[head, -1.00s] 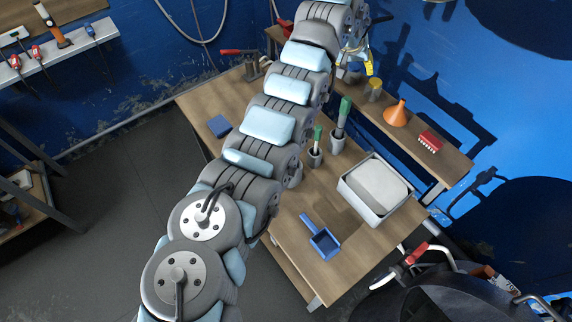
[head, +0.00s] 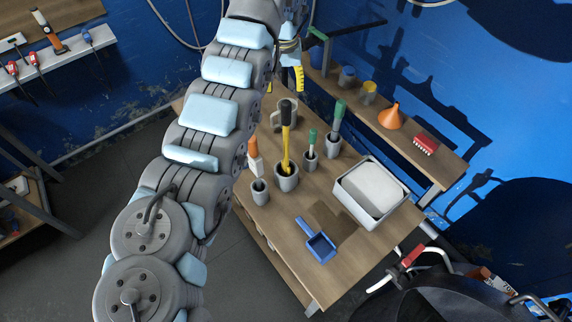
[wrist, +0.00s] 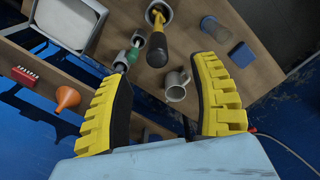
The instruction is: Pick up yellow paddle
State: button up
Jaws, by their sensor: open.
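The yellow paddle (head: 286,143) stands upright in a grey cup (head: 288,180) on the wooden table, with its black end up. In the wrist view the paddle (wrist: 157,38) shows near the top centre, its black end towards the camera, beyond the fingertips. My gripper (wrist: 161,70) is open, its two yellow ribbed fingers wide apart with nothing held between them. In the head view only a small part of the yellow fingers (head: 299,78) shows, behind the table's cups; the rest is hidden by my arm.
A grey mug (wrist: 177,85) stands close to the paddle. Green-handled tools (head: 338,115) and an orange-handled tool (head: 253,158) stand nearby. A white-filled tray (head: 345,200) and blue scoop (head: 320,245) are on the table. An orange funnel (head: 391,116) stands on the back shelf.

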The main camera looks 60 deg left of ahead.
aim_at(286, 120)
jog(key=shift+f+p, duration=0.35)
jog(key=shift+f, duration=4.05)
jog(key=shift+w+f, duration=0.25)
jog(key=shift+f, duration=0.55)
jog(key=shift+w+f+p, duration=0.1)
jog(key=shift+f+p, duration=0.75)
jog(key=shift+f, duration=0.95)
grip_shut()
